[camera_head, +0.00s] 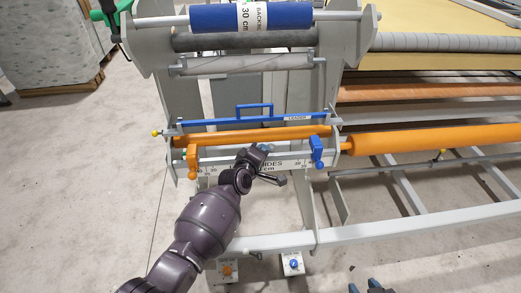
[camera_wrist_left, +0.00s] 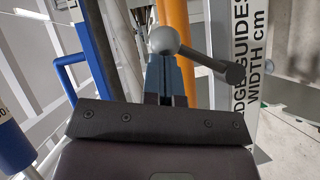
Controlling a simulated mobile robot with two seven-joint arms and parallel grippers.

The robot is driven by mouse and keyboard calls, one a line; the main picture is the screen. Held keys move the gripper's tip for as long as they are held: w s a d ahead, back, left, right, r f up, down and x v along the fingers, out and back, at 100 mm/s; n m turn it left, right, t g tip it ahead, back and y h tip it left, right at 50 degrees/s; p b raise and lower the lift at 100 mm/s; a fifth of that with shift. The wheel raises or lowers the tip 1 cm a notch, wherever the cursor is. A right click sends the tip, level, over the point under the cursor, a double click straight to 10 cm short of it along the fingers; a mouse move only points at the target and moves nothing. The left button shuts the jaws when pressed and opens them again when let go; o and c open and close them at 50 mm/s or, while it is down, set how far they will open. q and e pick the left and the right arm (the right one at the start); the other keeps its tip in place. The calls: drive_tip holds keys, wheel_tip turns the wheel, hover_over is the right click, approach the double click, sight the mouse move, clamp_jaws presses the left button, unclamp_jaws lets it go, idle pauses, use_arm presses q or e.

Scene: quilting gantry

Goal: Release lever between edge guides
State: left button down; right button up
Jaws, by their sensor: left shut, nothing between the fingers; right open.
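The lever has a grey ball hub (camera_wrist_left: 163,40) and a dark handle (camera_wrist_left: 233,73) in the left wrist view. The handle (camera_head: 275,181) also shows in the head view, low in front of the scale plate. It sits between the orange edge guide (camera_head: 192,160) and the blue edge guide (camera_head: 317,150). My left gripper (camera_head: 264,149) is shut and empty at the guide bar. Its blue fingertips (camera_wrist_left: 172,78) are just below the hub in the wrist view; I cannot tell whether they touch. My right gripper (camera_head: 368,286) is open at the bottom edge, mostly out of frame.
An orange roller (camera_head: 430,138) and a blue bar with a handle (camera_head: 254,116) lie behind the guides. The scale plate (camera_head: 293,164) runs under them. Two small boxes with knobs, one orange (camera_head: 227,270) and one blue (camera_head: 293,264), stand low in front. Frame rails fill the right.

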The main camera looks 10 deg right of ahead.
use_arm(q)
drive_tip(key=shift+d, duration=0.15)
use_arm(e)
drive_tip(key=shift+s+d+f, duration=0.15)
drive_tip(key=shift+s, duration=0.2)
drive_tip(key=shift+w, duration=0.2)
